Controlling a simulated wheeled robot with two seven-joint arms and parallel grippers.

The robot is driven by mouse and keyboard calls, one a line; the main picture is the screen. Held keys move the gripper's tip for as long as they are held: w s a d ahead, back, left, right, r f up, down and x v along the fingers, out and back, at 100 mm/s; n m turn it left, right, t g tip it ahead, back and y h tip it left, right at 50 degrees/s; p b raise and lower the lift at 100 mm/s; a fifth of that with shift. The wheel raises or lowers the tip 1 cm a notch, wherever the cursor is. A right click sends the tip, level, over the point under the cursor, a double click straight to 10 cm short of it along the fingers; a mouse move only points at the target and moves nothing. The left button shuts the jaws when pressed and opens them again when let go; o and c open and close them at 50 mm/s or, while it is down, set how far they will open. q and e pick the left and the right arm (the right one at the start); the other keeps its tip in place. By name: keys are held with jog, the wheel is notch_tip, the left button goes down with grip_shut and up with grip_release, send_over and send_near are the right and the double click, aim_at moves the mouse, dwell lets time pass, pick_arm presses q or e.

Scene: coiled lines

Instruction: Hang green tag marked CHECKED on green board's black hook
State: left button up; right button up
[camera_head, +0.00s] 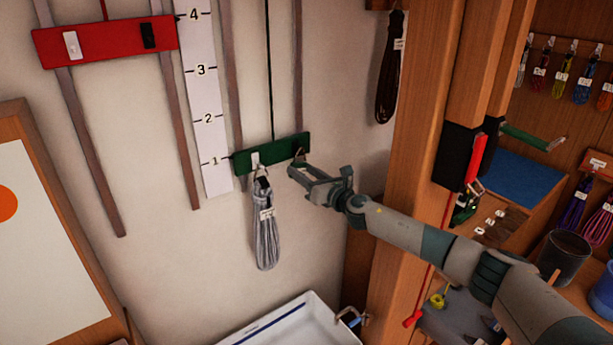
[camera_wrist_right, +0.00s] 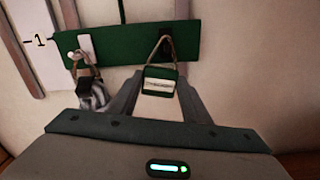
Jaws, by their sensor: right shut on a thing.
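The green board (camera_head: 272,153) hangs on the wall with a white hook (camera_head: 256,159) at left and a black hook (camera_head: 301,153) at right. My right gripper (camera_head: 297,173) is at the board's right end, just below the black hook. In the wrist view my right gripper (camera_wrist_right: 160,84) is shut on a green tag (camera_wrist_right: 161,73) with a white label. The tag's cord loop (camera_wrist_right: 165,41) stands up in a narrow triangle in front of the board. The black hook is hard to make out there, so I cannot tell whether the loop is around it. My left gripper is out of view.
A grey coiled line (camera_head: 265,232) hangs from the white hook, close left of my right gripper. A white tray (camera_head: 296,322) lies below. A wooden post (camera_head: 412,150) stands right of the wall. A red board (camera_head: 105,41) hangs upper left.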

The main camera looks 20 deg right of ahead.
jog(key=shift+w+f, duration=0.25)
jog(key=shift+a, duration=0.1)
dwell(0.6)
jog(key=o, duration=1.1)
jog(key=shift+b+v, duration=2.15)
jog(key=shift+v, duration=6.55)
